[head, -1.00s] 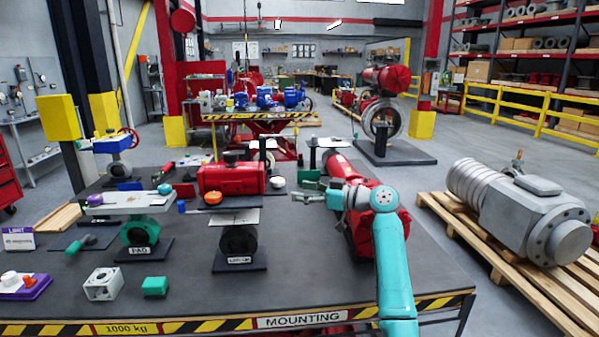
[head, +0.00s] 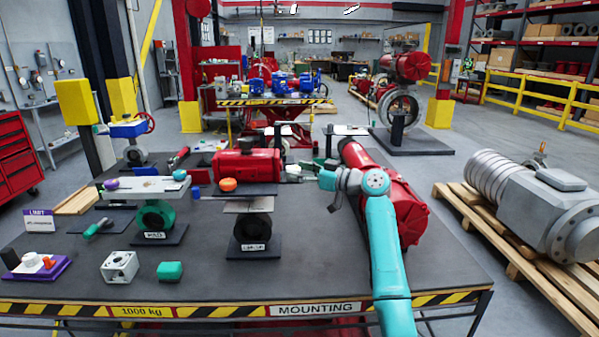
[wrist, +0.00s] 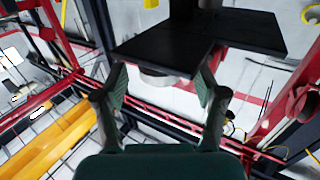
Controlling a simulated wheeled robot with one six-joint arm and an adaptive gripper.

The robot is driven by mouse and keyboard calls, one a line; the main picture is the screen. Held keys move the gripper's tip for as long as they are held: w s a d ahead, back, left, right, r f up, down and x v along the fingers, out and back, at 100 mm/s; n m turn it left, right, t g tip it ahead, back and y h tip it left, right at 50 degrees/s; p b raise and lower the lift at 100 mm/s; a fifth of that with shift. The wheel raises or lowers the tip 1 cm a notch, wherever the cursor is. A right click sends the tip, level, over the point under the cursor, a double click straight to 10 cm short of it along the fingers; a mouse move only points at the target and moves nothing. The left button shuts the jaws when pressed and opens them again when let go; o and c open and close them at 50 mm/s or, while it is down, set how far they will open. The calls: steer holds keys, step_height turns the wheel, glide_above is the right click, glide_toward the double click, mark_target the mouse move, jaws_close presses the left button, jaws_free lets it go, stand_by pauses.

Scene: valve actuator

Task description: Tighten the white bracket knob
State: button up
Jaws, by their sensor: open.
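In the wrist view, a white rounded piece (wrist: 158,80), which looks like the bracket knob, shows below the edge of a dark flat plate (wrist: 165,48). The plate hides its upper part. My gripper (wrist: 162,85) is open, its two dark green fingers apart on either side of the white piece; I cannot tell whether either touches it. In the head view, my gripper (head: 308,176) is beside the right end of the red actuator (head: 245,164). A small pale piece (head: 293,170) shows by the fingertips, too small to make out clearly.
The red actuator and an orange cap (head: 228,184) sit left of my gripper. A long red cylinder (head: 390,190) lies close behind my arm. A green valve (head: 157,215) stands further left. The front middle of the dark table (head: 330,265) is clear.

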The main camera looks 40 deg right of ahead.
steer(key=c, duration=1.1)
steer(key=shift+a+f+m+t+h, duration=0.1)
steer(key=shift+a+m+t+h, duration=0.25)
steer(key=shift+m+h, duration=0.35)
steer(key=shift+c, duration=0.2)
steer(key=shift+s+a+m+t+h, duration=0.1)
steer(key=shift+m+t+h, duration=0.2)
steer(key=shift+m+h, duration=0.8)
steer(key=shift+m+t+h, duration=0.25)
steer(key=shift+m+h, duration=0.25)
steer(key=shift+h, duration=1.1)
steer(key=o, duration=1.1)
steer(key=shift+o, duration=0.2)
steer(key=shift+s, duration=0.1)
